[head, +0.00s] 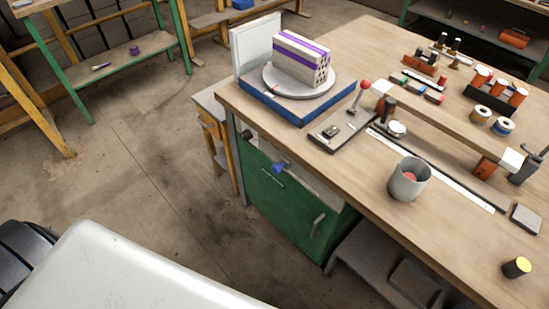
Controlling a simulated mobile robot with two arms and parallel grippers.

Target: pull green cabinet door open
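The green cabinet door (285,208) is under the left front part of the wooden workbench (445,235). It looks shut, flush with the cabinet front. A small grey upright handle (318,225) sits near its right edge, and a thin light slot or label (272,178) is at its upper left. A blue knob (281,168) and a black knob (247,134) stick out along the cabinet's top edge. Neither of my grippers shows in the head view, and nothing is seen touching the door or handle.
A blue-based turntable (290,105) with a hollow brick (301,60) stands above the cabinet. A grey cup (409,179) and a lever fixture (342,130) are on the bench. A grey lower shelf (385,265) lies right of the door. Floor (190,195) before the cabinet is clear.

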